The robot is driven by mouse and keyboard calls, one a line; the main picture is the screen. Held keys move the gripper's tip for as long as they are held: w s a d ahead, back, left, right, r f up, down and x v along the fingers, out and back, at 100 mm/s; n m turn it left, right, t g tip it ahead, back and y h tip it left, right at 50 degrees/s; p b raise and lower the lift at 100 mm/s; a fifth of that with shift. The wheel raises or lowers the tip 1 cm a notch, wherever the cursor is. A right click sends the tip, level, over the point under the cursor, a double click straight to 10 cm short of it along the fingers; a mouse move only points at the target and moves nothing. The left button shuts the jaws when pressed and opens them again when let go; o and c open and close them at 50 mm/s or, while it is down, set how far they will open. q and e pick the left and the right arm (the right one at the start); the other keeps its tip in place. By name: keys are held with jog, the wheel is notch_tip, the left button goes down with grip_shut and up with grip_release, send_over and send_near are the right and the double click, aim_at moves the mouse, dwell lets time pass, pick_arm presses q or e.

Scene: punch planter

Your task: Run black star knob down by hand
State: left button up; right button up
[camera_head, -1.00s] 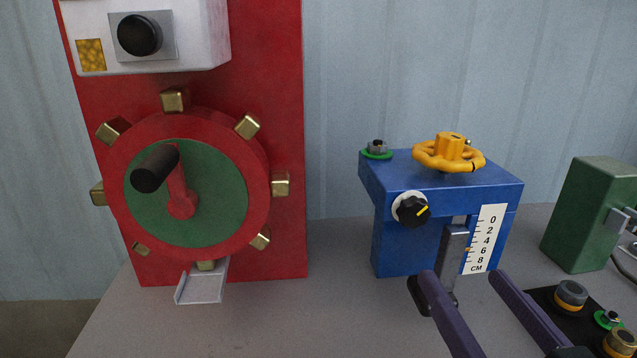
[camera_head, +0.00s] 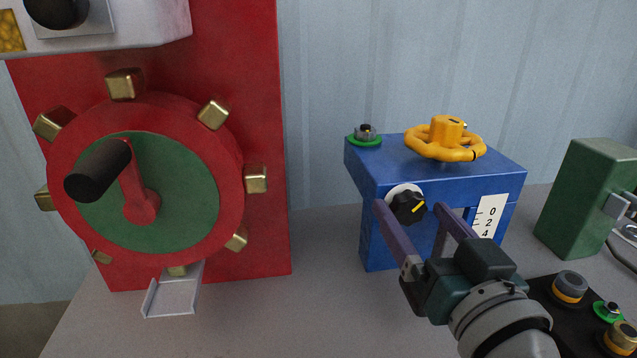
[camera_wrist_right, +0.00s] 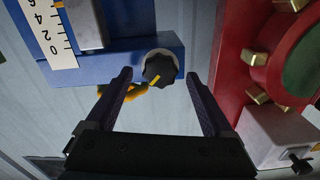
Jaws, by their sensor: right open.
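The black star knob (camera_head: 408,207) sits on a white round collar on the front of the blue box (camera_head: 395,245). A yellow pointer line shows on its face. My right gripper (camera_head: 409,206) is open, its two purple fingers reaching toward the knob from the front. In the right wrist view the knob (camera_wrist_right: 159,68) lies ahead, between the directions of the two spread fingertips (camera_wrist_right: 158,76), apart from both. The fingers hide part of the box front and the lower scale. My left gripper is not in view.
A yellow handwheel (camera_head: 446,140) and a green-ringed stud (camera_head: 365,136) top the blue box. A white scale (camera_head: 489,217) is beside the knob. A red panel with a crank wheel (camera_head: 148,190) stands left; a green box (camera_head: 590,200) stands right. Grey table (camera_head: 310,320) is clear between.

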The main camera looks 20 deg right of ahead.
jog(key=shift+c, duration=0.3)
jog(key=c, duration=1.3)
jog(key=shift+m, duration=0.4)
jog(key=shift+d+m+p, duration=0.1)
jog(key=shift+m+p, duration=0.3)
jog(key=shift+m, duration=2.4)
